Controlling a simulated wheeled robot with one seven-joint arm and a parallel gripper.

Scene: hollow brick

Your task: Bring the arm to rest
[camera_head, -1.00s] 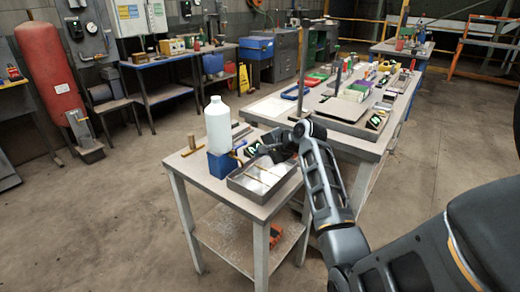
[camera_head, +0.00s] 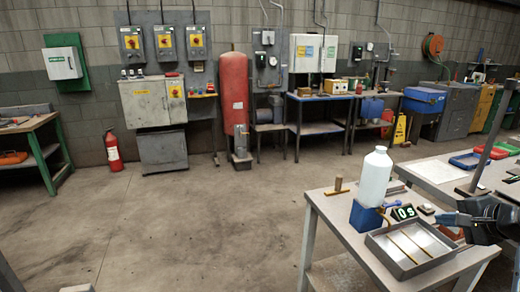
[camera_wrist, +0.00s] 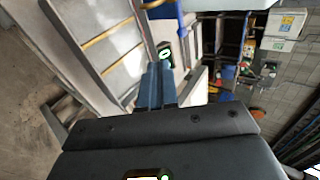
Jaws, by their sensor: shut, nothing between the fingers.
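My gripper (camera_head: 446,219) is at the right edge of the head view, over the right side of a small workbench (camera_head: 328,214). Its two blue-grey fingers are together with nothing between them, and they point left. In the wrist view my gripper (camera_wrist: 156,68) also shows its fingers side by side and empty. A shallow grey metal tray (camera_head: 396,268) with thin brass-coloured rods in it lies to the lower left of the fingers. It also shows in the wrist view (camera_wrist: 88,68). Most of my arm is cut off by the picture's right edge.
On the workbench stand a white bottle (camera_head: 375,178), a blue box (camera_head: 366,217) and a small display with green digits (camera_head: 403,212). A wooden-handled tool (camera_head: 338,186) lies at its back left. A longer table (camera_head: 440,174) is behind my arm. The floor (camera_head: 200,220) at left is clear.

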